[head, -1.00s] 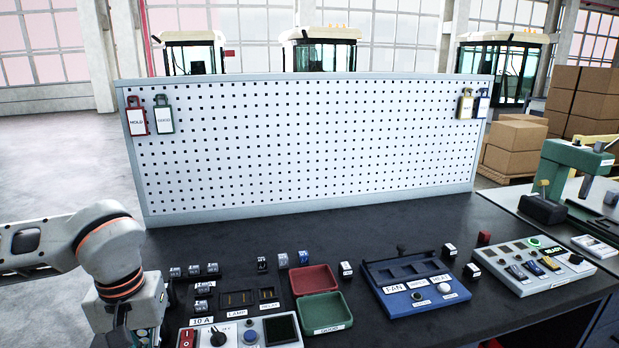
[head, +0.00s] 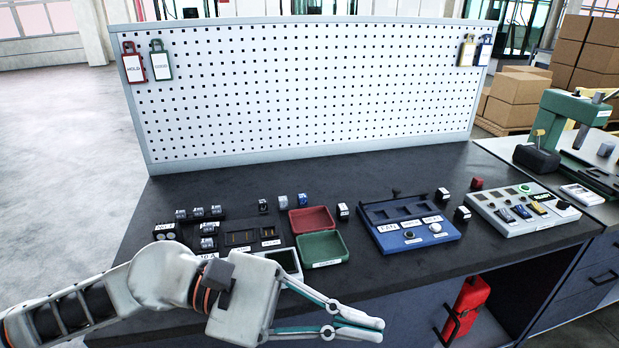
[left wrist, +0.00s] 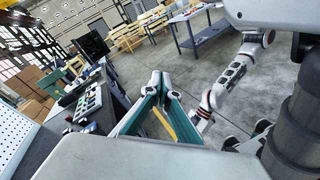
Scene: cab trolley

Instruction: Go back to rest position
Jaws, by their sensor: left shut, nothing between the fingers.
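My left gripper (head: 376,330) is in front of the workbench's near edge, low in the head view, with its fingers pointing right. Its fingers are together and hold nothing. In the left wrist view the green-sided fingers (left wrist: 162,82) meet at their tips, over open floor beside the bench. The gripper and forearm cover part of the grey control box at the bench's near left. My right gripper does not show in the head view. An arm (left wrist: 222,85) of mine shows in the left wrist view, but I cannot make out its gripper.
The dark workbench (head: 400,175) carries a red tray (head: 312,219), a green tray (head: 322,248), a blue panel (head: 408,226) and a grey panel (head: 522,210). A white pegboard (head: 300,95) stands behind. A red canister (head: 467,305) sits under the bench.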

